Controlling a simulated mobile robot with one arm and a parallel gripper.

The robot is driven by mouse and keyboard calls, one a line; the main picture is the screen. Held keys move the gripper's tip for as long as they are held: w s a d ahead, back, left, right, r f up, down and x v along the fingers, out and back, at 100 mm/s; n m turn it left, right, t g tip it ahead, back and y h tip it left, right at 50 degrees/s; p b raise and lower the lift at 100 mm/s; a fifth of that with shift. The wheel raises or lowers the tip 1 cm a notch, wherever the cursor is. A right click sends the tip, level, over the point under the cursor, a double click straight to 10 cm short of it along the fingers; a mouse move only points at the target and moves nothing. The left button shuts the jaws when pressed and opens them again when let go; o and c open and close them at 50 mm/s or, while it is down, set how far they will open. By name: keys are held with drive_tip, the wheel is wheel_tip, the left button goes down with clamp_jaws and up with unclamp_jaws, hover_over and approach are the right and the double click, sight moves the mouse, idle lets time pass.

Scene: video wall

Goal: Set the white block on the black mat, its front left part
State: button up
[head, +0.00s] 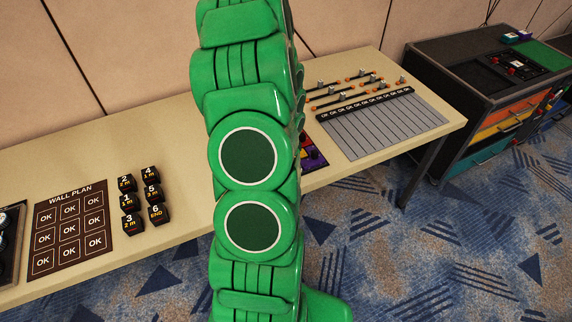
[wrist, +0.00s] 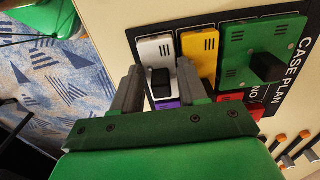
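The white block (wrist: 155,50) lies on the black mat marked CASE PLAN (wrist: 284,75), in the upper middle of the wrist view, beside a yellow block (wrist: 199,46). A black knob stands up from the white block. My gripper (wrist: 161,82) is over the white block, with one finger on each side of the knob. The fingers look apart from the knob, with narrow gaps. In the head view my arm hides the gripper, the white block and most of the mat.
A green block (wrist: 240,70) with a black knob, a red one (wrist: 257,111) and a purple one (wrist: 166,105) also lie on the mat. In the head view, a grey panel (head: 385,125) is to the right and a WALL PLAN board (head: 70,205) to the left.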

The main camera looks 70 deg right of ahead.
drive_tip(key=shift+o, duration=1.1)
drive_tip(key=shift+f, duration=0.1)
wheel_tip(320, 180, up, 10)
drive_tip(key=shift+r, duration=1.25)
